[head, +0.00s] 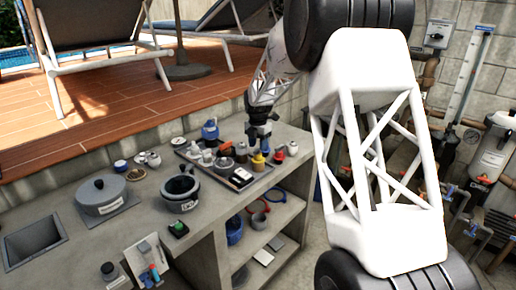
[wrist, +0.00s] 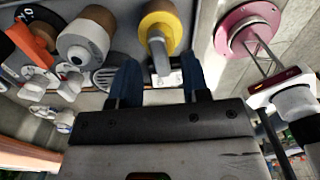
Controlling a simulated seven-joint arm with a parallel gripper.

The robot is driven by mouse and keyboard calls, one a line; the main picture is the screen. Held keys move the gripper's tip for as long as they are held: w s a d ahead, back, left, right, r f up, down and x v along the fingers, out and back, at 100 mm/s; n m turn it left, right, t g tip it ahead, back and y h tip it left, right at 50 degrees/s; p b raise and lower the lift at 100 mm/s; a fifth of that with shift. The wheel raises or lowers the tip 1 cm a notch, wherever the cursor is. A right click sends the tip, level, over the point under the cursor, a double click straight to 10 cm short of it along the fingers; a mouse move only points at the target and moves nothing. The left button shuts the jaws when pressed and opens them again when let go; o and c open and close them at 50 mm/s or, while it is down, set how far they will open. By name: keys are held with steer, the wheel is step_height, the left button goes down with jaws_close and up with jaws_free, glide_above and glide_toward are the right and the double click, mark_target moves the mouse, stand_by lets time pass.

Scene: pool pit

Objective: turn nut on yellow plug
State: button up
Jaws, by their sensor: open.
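In the wrist view the yellow plug (wrist: 160,20) has a yellow ring around a brown middle, with a pale stem pointing toward my gripper (wrist: 160,80). The blue fingers are apart, one on each side of a small grey-white piece at the stem's end. I cannot tell whether this piece is the nut, or whether a finger touches it.
Other fittings crowd close by, including a white one with a brown end (wrist: 85,40) and a pink flange (wrist: 248,27). A red-topped piece (head: 279,154) stands beside the plug. A grey pot (head: 180,192) and a lidded pot (head: 101,195) stand further left on the counter.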

steer(key=shift+f, duration=0.85)
steer(key=shift+c, duration=0.4)
jaws_close()
